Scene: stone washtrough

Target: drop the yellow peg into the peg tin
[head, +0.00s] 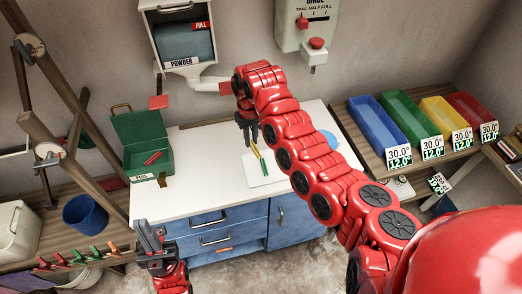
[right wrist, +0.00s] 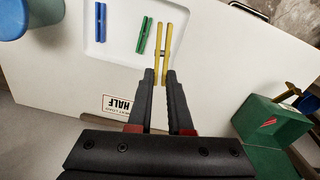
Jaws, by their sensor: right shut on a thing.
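The yellow peg (right wrist: 163,45) is a two-pronged clothes peg. My right gripper (right wrist: 158,77) is shut on its near end, with its prongs pointing away from the fingers. In the head view the yellow peg (head: 254,150) hangs below the right gripper (head: 249,139), over or at the white tray (head: 258,182); its exact height is unclear. The peg tin (head: 132,179) is a green box with its lid raised, left on the counter, with a red peg (head: 153,158) inside. It also shows in the right wrist view (right wrist: 258,108). My left gripper (head: 152,236) is open and empty before the counter's front.
A green peg (right wrist: 144,35) and a blue peg (right wrist: 101,22) lie in the tray. A blue round container (head: 328,140) stands at right. The white counter (head: 205,150) is clear between tray and tin. A powder dispenser (head: 184,40) hangs behind.

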